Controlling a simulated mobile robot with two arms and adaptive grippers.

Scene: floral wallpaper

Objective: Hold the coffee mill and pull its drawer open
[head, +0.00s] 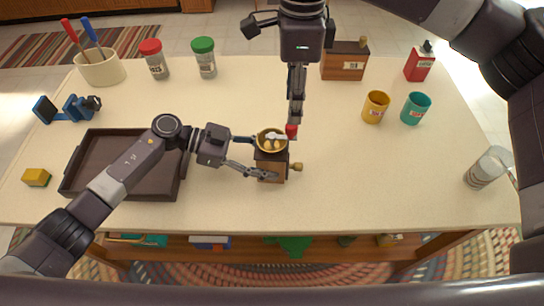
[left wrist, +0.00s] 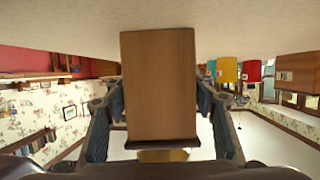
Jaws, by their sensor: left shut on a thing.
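The coffee mill (head: 271,172) stands upright near the table's front middle, a wooden box with a brass bowl and a crank with a red knob (head: 291,130). A drawer knob (head: 297,167) sticks out on its right side, close to the body. My left gripper (head: 257,157) is shut on the mill's body from the left. In the left wrist view the wooden body (left wrist: 160,80) sits between the two fingers. My right gripper (head: 296,112) points down just above and behind the mill, seen edge-on, so its opening cannot be told.
A dark tray (head: 75,163) lies left under my left arm, with a yellow sponge (head: 36,177) beside it. Yellow (head: 375,107) and teal (head: 415,108) cups, a wooden box (head: 344,62) and a glass (head: 487,168) stand to the right. The table right of the mill is clear.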

